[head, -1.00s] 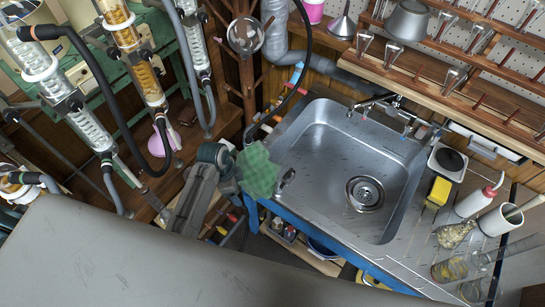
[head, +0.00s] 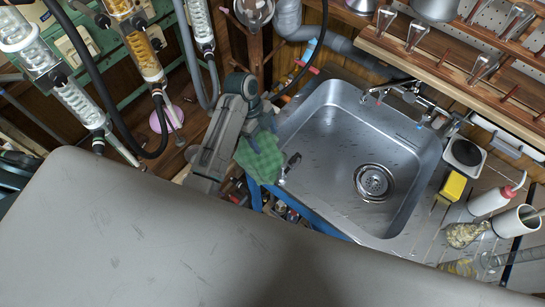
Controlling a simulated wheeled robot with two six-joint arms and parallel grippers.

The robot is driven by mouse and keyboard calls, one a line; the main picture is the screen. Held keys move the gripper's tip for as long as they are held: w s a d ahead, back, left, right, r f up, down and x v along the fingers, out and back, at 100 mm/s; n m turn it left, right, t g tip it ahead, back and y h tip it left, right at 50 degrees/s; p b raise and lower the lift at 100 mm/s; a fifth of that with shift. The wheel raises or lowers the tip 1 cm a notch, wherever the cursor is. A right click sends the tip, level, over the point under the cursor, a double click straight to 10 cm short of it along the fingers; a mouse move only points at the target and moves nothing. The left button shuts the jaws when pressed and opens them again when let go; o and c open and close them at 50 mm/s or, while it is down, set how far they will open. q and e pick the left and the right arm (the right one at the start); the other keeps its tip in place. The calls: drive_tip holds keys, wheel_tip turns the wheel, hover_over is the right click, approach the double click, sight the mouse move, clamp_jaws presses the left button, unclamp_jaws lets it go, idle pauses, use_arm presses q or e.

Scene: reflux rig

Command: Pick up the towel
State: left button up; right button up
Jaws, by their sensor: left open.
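The towel is a green checked cloth (head: 262,160) hanging at the left front corner of the sink, over its edge. My left arm comes up from below and bends over at the wrist. My left gripper (head: 254,138) is open, pointing down at the towel's upper edge. The towel partly hides the fingertips, so I cannot tell whether they touch the cloth. My right gripper is not in view.
The steel sink (head: 345,150) is empty beside the towel, with a tap (head: 405,92) behind it. A yellow block (head: 453,186) and a white bottle (head: 490,199) stand on the right. Glass columns (head: 140,48) stand at left. A grey surface (head: 150,235) fills the foreground.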

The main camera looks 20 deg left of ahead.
sight(270, 148)
use_arm(q)
drive_tip(key=b+x, duration=0.2)
drive_tip(key=x, duration=0.1)
drive_tip(key=shift+w+f, duration=0.1)
drive_tip(key=shift+f, duration=0.1)
drive_tip(key=shift+b+x, duration=0.45)
drive_tip(key=shift+x, duration=0.6)
drive_tip(key=shift+d+f, duration=0.1)
drive_tip(key=shift+f, duration=0.05)
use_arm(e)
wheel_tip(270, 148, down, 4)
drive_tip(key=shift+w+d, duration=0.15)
use_arm(q)
drive_tip(key=shift+b+x, duration=0.6)
drive_tip(key=shift+x, duration=0.9)
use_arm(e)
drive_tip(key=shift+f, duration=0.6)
